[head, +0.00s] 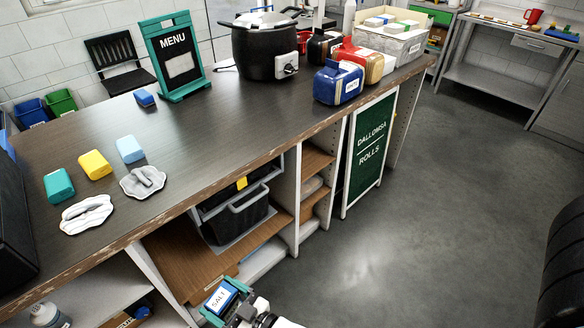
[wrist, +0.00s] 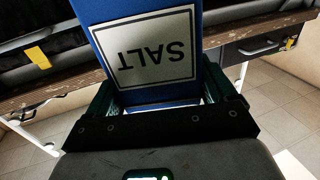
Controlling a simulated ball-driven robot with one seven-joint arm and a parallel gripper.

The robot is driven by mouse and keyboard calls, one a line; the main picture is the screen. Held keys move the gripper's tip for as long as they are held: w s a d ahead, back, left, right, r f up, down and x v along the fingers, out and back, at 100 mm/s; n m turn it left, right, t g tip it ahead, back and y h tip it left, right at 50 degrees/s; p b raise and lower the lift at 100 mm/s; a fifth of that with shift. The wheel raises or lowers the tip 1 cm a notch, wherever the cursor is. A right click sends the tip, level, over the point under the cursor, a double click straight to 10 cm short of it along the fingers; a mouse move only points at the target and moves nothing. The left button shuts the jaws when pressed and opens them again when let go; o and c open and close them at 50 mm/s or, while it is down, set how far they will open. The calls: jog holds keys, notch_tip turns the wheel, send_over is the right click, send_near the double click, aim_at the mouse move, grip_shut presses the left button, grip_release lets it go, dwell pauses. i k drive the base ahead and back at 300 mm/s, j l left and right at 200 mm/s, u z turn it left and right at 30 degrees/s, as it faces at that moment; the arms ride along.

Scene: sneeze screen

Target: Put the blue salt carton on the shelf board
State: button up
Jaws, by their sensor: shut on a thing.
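The blue salt carton (head: 222,298) has a white SALT label and shows at the bottom of the head view. My gripper (head: 228,308) is shut on it, with green fingers at its sides. In the wrist view the carton (wrist: 145,48) stands between the fingers of my gripper (wrist: 160,98), its label upside down. A brown wooden shelf board (head: 172,252) lies under the counter, beyond and left of the carton in the head view. The carton appears apart from the board. The carton's far side is hidden.
Lower shelves hold bottles.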

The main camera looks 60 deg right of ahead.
aim_at(307, 162)
jog(key=i+l, duration=0.1)
jog(key=l, duration=2.3)
